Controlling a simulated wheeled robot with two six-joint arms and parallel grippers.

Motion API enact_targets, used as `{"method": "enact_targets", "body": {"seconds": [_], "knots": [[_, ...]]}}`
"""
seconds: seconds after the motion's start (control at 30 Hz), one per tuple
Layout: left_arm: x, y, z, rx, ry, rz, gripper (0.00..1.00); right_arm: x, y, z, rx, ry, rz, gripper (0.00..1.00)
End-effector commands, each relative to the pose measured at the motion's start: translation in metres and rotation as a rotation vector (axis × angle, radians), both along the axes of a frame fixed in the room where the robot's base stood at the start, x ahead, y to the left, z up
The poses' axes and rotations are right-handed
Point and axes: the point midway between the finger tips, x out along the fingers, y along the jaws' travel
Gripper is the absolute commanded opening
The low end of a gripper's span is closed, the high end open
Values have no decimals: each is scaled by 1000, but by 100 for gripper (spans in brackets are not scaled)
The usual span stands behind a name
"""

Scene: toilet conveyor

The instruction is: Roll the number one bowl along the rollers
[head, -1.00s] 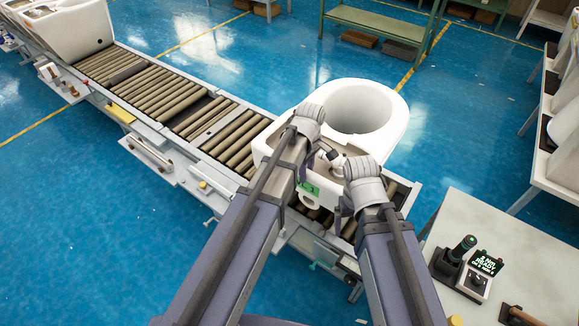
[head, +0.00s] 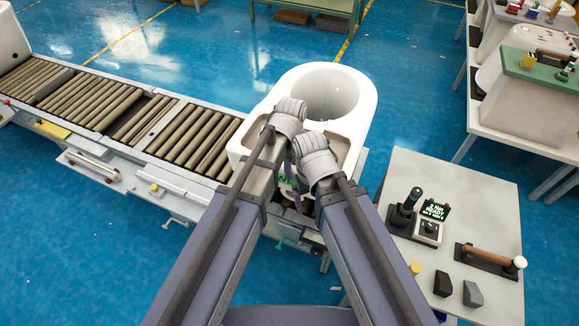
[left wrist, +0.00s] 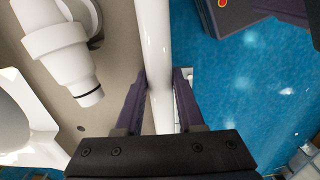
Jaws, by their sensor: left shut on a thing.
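The bowl is a large white toilet (head: 352,97) with an open round basin, standing on the right end of the roller conveyor. A green marking shows low on its near side, partly hidden by my arms. My left gripper (left wrist: 160,88) is shut on the bowl's white edge, with one finger on each side of it in the left wrist view. In the head view its fingers are mostly hidden. My right gripper (head: 300,190) is at the bowl's near side, beside the left one.
The conveyor's rollers (head: 102,100) run bare to the left, to another white fixture (head: 10,40) at the far left. A grey workbench (head: 465,215) with a joystick, a small READY display (head: 432,210) and a wooden-handled tool stands right of the bowl. Blue floor lies behind.

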Motion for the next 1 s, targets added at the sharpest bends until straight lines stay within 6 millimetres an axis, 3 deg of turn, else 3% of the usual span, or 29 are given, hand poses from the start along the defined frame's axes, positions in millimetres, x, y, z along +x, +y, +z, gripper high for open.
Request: {"method": "enact_targets", "body": {"seconds": [0.1, 0.13, 0.37, 0.77, 1.0], "knots": [[0, 1, 0, 2, -1, 1, 0, 0, 0, 0, 0, 0, 0, 91], [0, 0, 0, 2, -1, 1, 40, 0, 0, 0, 0, 0, 0, 91], [0, 0, 0, 1, 0, 0, 66, 0, 0, 0, 0, 0, 0, 91], [0, 0, 4, 0, 0, 0, 68, 0, 0, 4, 0, 0, 0, 91], [0, 0, 24, 0, 0, 0, 68, 0, 0, 24, 0, 0, 0, 91]]}}
